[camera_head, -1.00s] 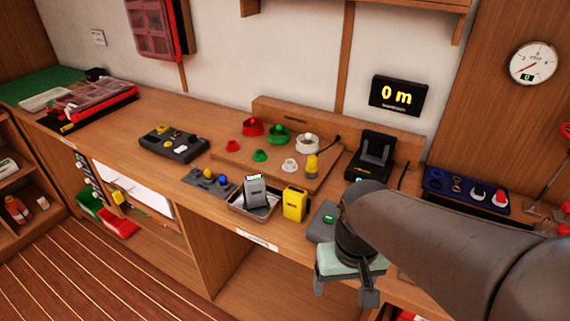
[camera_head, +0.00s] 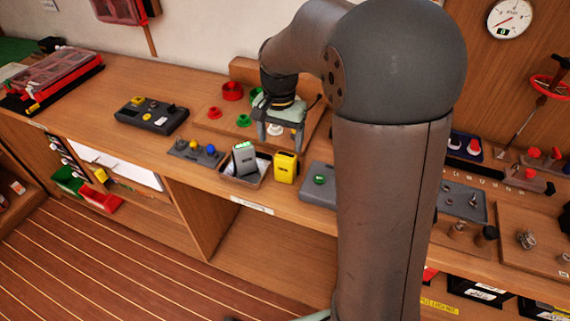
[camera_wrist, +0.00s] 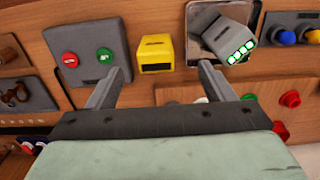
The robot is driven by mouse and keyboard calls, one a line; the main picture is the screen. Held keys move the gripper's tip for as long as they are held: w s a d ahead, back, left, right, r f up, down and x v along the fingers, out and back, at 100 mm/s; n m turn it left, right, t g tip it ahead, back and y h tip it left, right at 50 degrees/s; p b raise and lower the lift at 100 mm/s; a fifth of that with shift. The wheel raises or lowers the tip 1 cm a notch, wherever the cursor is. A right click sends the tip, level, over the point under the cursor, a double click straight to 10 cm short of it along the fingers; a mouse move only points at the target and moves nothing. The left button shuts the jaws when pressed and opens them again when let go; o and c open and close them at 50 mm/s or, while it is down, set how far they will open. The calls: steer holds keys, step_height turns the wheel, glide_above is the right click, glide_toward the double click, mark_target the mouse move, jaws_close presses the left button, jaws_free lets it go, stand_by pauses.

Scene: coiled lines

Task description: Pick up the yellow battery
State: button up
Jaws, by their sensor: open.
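The yellow battery (camera_head: 286,167) stands upright on the wooden bench, just right of a small tray that holds a grey battery (camera_head: 244,158) with a green-lit top. In the wrist view the yellow battery (camera_wrist: 155,53) lies beyond and between the two fingers, apart from both. My gripper (camera_head: 278,140) is open and empty, above the bench behind the yellow battery. In the wrist view its fingers (camera_wrist: 160,82) are spread wide. My arm covers part of the bench to the right.
A board with coloured rings (camera_head: 214,128) lies behind. Bare bench (camera_head: 205,177) shows left of the tray.

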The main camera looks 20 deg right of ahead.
mark_target(283, 159)
step_height(283, 159, down, 5)
steer(key=shift+r, duration=0.2)
steer(key=shift+s+d+f+p, duration=0.15)
steer(key=shift+f+p, duration=0.35)
steer(key=shift+f, duration=0.85)
steer(key=shift+d+f+p, duration=0.2)
steer(key=shift+f+p, duration=0.25)
steer(key=shift+f, duration=0.85)
steer(key=c, duration=1.2)
